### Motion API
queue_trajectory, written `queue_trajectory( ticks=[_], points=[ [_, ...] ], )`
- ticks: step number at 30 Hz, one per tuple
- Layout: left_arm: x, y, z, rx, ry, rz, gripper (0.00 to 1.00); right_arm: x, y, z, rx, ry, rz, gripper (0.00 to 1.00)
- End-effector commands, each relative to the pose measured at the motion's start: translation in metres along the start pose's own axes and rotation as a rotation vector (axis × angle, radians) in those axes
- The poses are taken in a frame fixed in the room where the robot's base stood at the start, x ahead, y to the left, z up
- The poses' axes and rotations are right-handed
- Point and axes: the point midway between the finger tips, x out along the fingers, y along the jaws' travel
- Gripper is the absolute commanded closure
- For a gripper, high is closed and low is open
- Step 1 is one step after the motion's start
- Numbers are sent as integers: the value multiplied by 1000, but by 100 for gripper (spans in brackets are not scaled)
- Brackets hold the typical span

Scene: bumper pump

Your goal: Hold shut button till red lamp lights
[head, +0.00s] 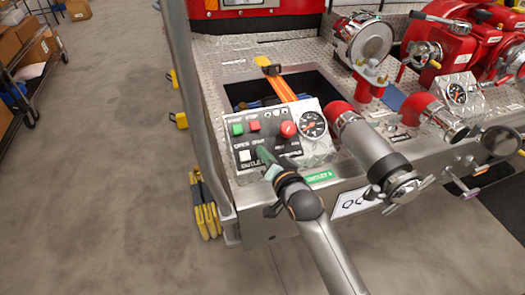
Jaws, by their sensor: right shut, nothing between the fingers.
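The control panel (240,142) sits on the bumper, with printed labels, among which OPEN and SHUT seem readable. The gripper hides the spot under the SHUT label, and I cannot tell whether the tips touch or press a button. Small round lamps (272,113) at the panel's top look pale, too small to read clearly. My left gripper is not in view.
The panel also has a green button (237,129), a red button (254,125) and a red knob (288,130). A pressure gauge (312,124) and a thick metal outlet pipe (362,142) stand close to the right. Open floor (110,180) lies left of the bumper.

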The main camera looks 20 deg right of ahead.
Motion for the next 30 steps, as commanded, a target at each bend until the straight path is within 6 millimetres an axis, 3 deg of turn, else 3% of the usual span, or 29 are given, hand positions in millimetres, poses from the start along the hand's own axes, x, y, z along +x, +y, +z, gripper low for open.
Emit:
queue_trajectory(
  ticks=[30],
  points=[
    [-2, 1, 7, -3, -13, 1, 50, 0, 1, 1, 0, -3, 3, 100]
  ],
)
